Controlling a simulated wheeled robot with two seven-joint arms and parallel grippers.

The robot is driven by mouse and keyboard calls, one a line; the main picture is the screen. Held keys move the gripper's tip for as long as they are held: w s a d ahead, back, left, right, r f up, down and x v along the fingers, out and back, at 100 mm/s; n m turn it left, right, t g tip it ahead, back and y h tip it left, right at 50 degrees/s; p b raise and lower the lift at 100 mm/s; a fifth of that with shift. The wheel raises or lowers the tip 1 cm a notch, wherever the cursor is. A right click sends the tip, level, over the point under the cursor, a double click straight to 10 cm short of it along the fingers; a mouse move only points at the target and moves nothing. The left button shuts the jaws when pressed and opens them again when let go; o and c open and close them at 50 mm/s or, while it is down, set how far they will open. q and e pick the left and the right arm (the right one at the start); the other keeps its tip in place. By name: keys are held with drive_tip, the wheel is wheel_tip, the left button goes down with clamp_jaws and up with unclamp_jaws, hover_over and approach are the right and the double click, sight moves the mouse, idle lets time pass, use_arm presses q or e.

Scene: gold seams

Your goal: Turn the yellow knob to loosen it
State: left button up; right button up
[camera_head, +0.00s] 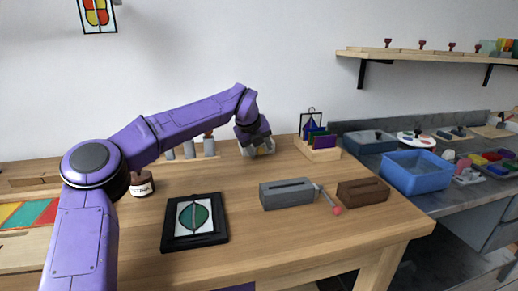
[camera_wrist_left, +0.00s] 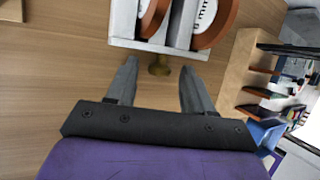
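The yellow knob (camera_wrist_left: 160,68) is a small brass-coloured piece at the near side of a grey-white device (camera_wrist_left: 165,47) that carries copper-brown discs, at the top of the left wrist view. My left gripper (camera_wrist_left: 159,68) is open, with one fingertip on either side of the knob and visible gaps between. In the head view my left gripper (camera_head: 255,137) reaches down over the device (camera_head: 260,151) at the back of the wooden table; the knob cannot be made out there. My right gripper is not in view.
A blue bin (camera_head: 416,182) stands right.

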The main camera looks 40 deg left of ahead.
use_arm(q)
drive_tip(key=v, duration=1)
drive_tip(key=shift+r+p, duration=0.3)
drive_tip(key=shift+p, duration=0.05)
drive_tip(key=shift+s, duration=0.1)
